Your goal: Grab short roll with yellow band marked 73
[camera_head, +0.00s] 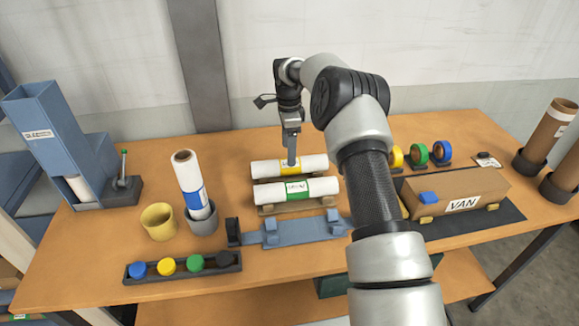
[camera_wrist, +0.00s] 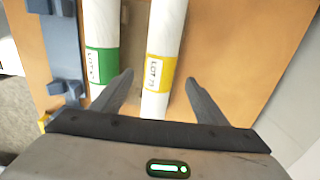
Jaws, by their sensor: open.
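The short white roll with the yellow band (camera_head: 316,164) lies in a wooden cradle, behind a white roll with a green band (camera_head: 272,193). In the wrist view the yellow-band roll (camera_wrist: 161,68) shows a label that reads LOT and a number that looks like 73. My gripper (camera_head: 291,161) is over the middle of the yellow-band roll. In the wrist view my gripper (camera_wrist: 158,85) is open, with one finger on each side of this roll. The left finger is in the gap between the two rolls. I cannot tell whether the fingers touch the roll.
A blue stand (camera_head: 290,236) lies in front of the rolls. A blue-banded roll (camera_head: 186,172) stands in a grey cup, beside a yellow cup (camera_head: 159,221). A cardboard van (camera_head: 455,190) and tape rolls (camera_head: 419,153) are at right. A blue chute (camera_head: 48,135) stands at left.

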